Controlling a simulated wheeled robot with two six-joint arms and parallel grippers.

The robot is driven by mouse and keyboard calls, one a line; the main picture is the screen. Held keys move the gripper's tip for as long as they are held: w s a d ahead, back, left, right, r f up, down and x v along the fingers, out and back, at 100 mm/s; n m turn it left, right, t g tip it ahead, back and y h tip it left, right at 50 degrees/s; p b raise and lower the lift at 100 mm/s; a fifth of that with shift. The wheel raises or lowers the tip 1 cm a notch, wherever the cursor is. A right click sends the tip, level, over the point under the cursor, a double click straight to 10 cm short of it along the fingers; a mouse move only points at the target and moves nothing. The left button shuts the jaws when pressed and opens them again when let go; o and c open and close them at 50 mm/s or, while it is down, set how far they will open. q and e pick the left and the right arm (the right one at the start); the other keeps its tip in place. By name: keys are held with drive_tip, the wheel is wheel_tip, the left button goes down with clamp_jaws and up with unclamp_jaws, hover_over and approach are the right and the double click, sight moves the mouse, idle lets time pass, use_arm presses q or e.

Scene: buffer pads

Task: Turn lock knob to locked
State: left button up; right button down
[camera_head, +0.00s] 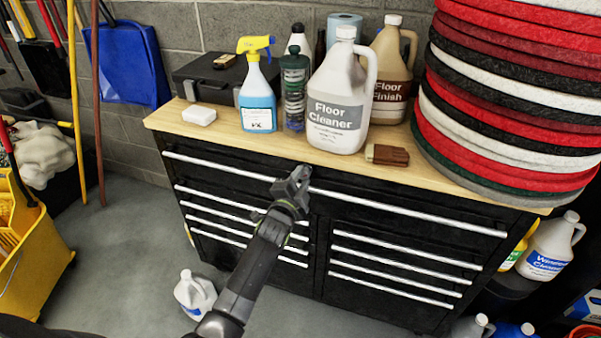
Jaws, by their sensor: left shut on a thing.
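A black tool cabinet (345,208) with a wooden top and silver drawer handles stands against the wall. My left gripper (298,176) reaches up from below to the cabinet's front, just under the wooden top. Its fingers are at the long handle of the top drawer, near the middle. The gripper is shut on the lock knob, which the fingers hide, so the knob's angle cannot be told. My right gripper is not in view.
On the top stand a floor cleaner jug (343,92), a blue spray bottle (257,98), a brush (387,154) and a tall stack of pads (505,115). A white jug (193,294) is on the floor. A yellow mop bucket (30,255) stands left.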

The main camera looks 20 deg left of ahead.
use_arm(q)
drive_tip(key=m+p, duration=0.1)
drive_tip(key=m, duration=0.1)
drive_tip(key=shift+r+m, duration=0.1)
drive_tip(key=shift+m, duration=0.2)
drive_tip(key=shift+m+p, duration=0.3)
drive_tip(key=shift+m, duration=0.8)
drive_tip(key=o, duration=1)
drive_tip(key=shift+f, duration=0.2)
